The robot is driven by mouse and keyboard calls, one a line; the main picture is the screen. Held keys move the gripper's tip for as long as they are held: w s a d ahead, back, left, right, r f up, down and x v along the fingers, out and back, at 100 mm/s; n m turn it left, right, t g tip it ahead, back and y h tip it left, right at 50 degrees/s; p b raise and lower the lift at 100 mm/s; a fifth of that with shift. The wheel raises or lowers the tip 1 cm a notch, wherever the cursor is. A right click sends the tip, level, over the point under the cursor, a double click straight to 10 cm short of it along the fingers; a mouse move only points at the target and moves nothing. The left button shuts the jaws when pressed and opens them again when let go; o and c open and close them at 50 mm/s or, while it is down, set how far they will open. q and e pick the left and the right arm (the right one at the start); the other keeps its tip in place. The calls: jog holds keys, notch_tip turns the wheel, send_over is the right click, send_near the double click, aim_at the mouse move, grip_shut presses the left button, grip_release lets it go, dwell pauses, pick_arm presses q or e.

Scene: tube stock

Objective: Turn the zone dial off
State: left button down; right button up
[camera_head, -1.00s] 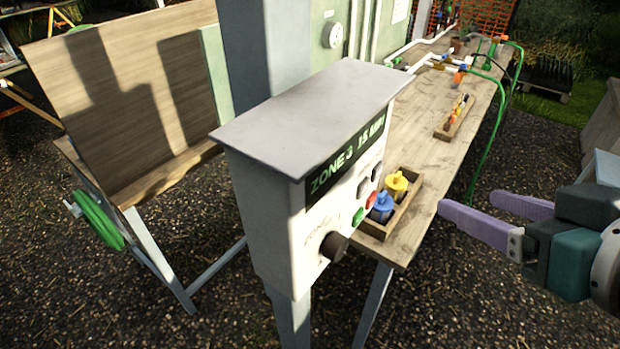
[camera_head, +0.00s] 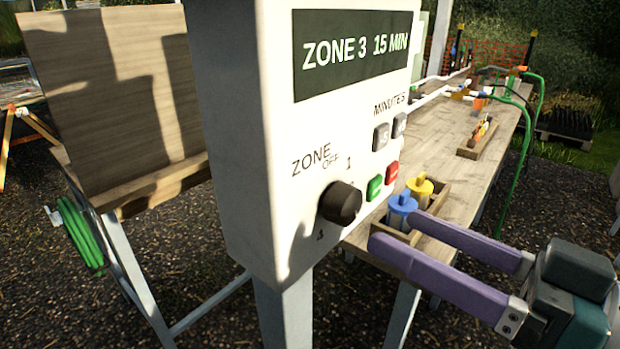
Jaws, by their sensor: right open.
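The black zone dial (camera_head: 341,203) sits low on the white control box (camera_head: 245,130), below the printed words ZONE and OFF. Marks 1 and 4 show around it; which mark it points to I cannot tell. The box's display (camera_head: 352,50) reads ZONE 3 15 MIN. My right gripper (camera_head: 392,232) is open and empty, its two purple fingers pointing left, to the right of the dial and apart from it. My left gripper is not in view.
Green (camera_head: 374,188) and red (camera_head: 392,173) buttons and two grey MINUTES buttons sit right of the dial. A wooden tray (camera_head: 437,196) with blue-topped and yellow-topped items stands on the bench behind my right fingers. A green hose (camera_head: 80,236) hangs at left.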

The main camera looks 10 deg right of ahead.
aim_at(353, 208)
jog(key=x, duration=0.6)
jog(key=shift+c, duration=0.3)
grip_shut()
